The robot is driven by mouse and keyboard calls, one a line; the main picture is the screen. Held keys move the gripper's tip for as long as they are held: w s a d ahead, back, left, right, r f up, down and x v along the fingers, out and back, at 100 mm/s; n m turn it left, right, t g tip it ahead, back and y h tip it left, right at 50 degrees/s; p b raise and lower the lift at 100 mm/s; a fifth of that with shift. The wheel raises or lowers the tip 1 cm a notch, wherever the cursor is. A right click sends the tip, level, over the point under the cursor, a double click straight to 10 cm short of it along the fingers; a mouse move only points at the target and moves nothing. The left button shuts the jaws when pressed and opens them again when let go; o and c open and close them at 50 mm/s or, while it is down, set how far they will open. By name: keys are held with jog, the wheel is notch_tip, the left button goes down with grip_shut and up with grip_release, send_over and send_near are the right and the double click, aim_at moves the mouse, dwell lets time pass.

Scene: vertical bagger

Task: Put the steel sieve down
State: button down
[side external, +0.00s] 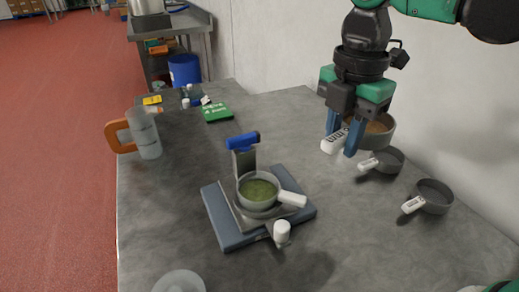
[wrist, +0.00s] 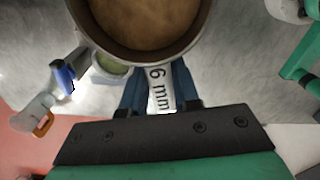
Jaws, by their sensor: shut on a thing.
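My gripper (side external: 342,143) is shut on the white handle (wrist: 161,90), marked "6 mm", of a round grey sieve. The sieve (side external: 382,140) is on the right of the side external view, partly hidden behind my fingers, with brown material in it. In the wrist view the sieve's rim (wrist: 139,56) and brown contents fill the top middle. The sieve looks about level; its gap to the table cannot be told exactly.
Two grey sieves (side external: 387,161) (side external: 434,196) with white handles sit on the right of the grey table (side external: 160,220). A clear jug (side external: 146,135) and green box (side external: 216,112) stand left.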

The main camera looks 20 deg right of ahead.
aim_at(338, 238)
jog(key=d+f+m, duration=0.1)
jog(key=f, duration=0.5)
jog(key=s+d+f+m, duration=0.1)
jog(key=f, duration=0.5)
jog(key=s+d+f+m, duration=0.1)
jog(key=f, duration=0.5)
jog(key=shift+s+f, duration=0.25)
jog(key=shift+f, duration=0.15)
jog(key=shift+f, duration=0.1)
jog(key=c, duration=0.7)
grip_release()
jog(key=shift+o, duration=0.2)
notch_tip(338, 238, up, 12)
jog(key=w+d+r+m+t, duration=0.1)
jog(key=d+m+t, duration=0.6)
jog(key=m, duration=1.1)
jog(key=shift+w+d+r, duration=0.15)
jog(key=shift+w+d, duration=0.05)
jog(key=shift+w, duration=0.15)
